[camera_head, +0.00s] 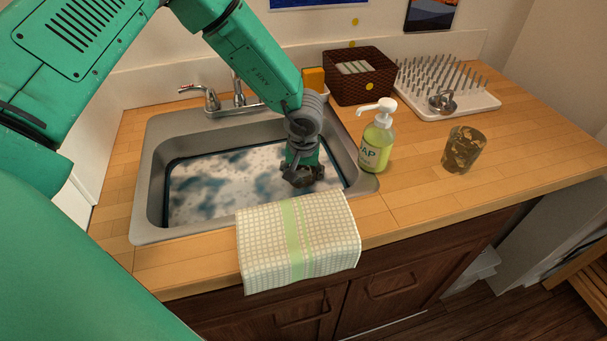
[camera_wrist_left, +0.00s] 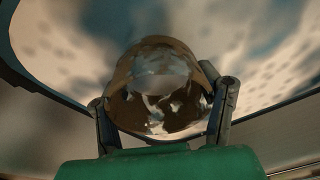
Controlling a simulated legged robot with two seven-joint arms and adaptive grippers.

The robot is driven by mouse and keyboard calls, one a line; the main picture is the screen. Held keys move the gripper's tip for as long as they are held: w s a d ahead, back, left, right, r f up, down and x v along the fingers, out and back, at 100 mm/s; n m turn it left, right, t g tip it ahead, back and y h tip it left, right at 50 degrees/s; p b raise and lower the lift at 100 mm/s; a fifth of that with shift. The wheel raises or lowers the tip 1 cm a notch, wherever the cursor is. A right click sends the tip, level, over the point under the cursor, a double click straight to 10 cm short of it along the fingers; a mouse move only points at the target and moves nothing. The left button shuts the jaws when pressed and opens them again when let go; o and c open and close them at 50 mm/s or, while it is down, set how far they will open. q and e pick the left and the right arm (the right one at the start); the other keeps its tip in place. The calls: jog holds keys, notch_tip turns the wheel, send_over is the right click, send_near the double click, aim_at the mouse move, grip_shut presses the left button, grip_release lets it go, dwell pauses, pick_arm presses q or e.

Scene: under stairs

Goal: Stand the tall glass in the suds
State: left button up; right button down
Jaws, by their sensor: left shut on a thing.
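My left gripper (camera_head: 303,176) is down inside the sink, near its right side. In the left wrist view its two fingers (camera_wrist_left: 166,115) are shut on a round, brown-stained glass (camera_wrist_left: 160,92), seen end on. This appears to be the tall glass, though its height does not show. In the head view the gripper mostly hides it. Pale suds with dark blue-grey patches (camera_head: 225,185) fill the sink (camera_head: 150,205) around it. I cannot tell whether the glass touches the bottom. My right gripper is not in view.
Another brown-stained glass (camera_head: 463,150) stands on the counter at right. The soap bottle (camera_head: 377,138) stands beside the sink's right rim. The towel (camera_head: 298,240) hangs over the front edge. A faucet (camera_head: 238,100), basket (camera_head: 358,80) and drying rack (camera_head: 447,90) stand behind. Counter front right is clear.

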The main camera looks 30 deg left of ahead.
pick_arm(q)
jog(key=o, duration=1.7)
jog(key=shift+a, duration=0.25)
jog(key=shift+o, duration=0.2)
jog(key=shift+d, duration=0.45)
jog(key=shift+d+r, duration=0.15)
jog(key=shift+r, duration=0.2)
notch_tip(320, 180, up, 11)
jog(key=s+d+p, duration=0.1)
jog(key=shift+s+r, duration=0.15)
jog(key=shift+s, duration=0.1)
jog(key=shift+a, duration=0.15)
jog(key=shift+s, duration=0.1)
